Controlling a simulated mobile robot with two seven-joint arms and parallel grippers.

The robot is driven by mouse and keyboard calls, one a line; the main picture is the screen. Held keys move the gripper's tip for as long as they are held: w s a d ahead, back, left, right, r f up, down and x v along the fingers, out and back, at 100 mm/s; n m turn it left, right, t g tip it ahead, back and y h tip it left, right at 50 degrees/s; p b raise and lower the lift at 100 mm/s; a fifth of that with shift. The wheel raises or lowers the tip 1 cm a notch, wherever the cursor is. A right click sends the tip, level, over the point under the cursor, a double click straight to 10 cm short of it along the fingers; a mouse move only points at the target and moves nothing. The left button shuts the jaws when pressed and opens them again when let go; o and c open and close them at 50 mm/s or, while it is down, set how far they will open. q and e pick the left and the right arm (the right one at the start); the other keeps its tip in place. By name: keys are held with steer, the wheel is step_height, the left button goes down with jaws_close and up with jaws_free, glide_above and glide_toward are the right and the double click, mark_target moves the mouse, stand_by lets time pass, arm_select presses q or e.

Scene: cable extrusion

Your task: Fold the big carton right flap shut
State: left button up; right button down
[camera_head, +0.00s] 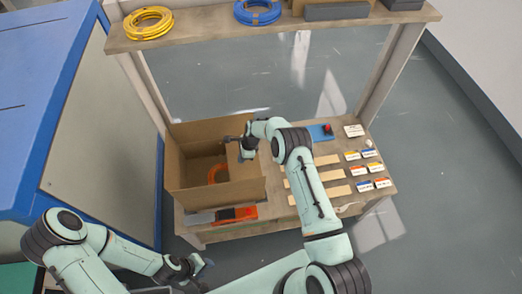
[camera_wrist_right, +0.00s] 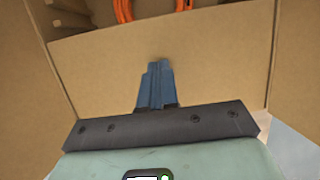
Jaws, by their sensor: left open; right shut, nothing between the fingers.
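The big carton (camera_head: 215,192) stands open on the left part of the workbench. An orange cable coil (camera_head: 217,173) lies inside it and also shows at the top of the right wrist view (camera_wrist_right: 123,10). The carton's right flap (camera_wrist_right: 215,60) is a broad tan panel across the right wrist view. My right gripper (camera_head: 240,142) is at the carton's right side; its shut fingers (camera_wrist_right: 158,85) are in front of the flap, and I cannot tell if they touch it. My left gripper (camera_head: 203,266) is open and empty, low in front of the bench, away from the carton.
An orange-and-black tool (camera_head: 235,214) lies at the bench's front edge before the carton. Wooden strips (camera_head: 325,175), small labelled boxes (camera_head: 365,170) and a blue device with a red button (camera_head: 321,132) are on the right. A shelf (camera_head: 205,27) with cable coils spans above.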

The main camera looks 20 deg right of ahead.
arm_select(q)
steer(key=shift+w+r+p, duration=0.25)
steer(key=shift+w+p, duration=0.05)
steer(key=shift+w, duration=0.25)
steer(key=shift+w+r+p, duration=0.25)
steer(key=shift+w, duration=0.3)
arm_select(e)
step_height(320, 180, up, 8)
arm_select(q)
steer(key=shift+s+d, duration=0.1)
arm_select(e)
steer(key=shift+s+d, duration=0.1)
steer(key=shift+s, duration=0.05)
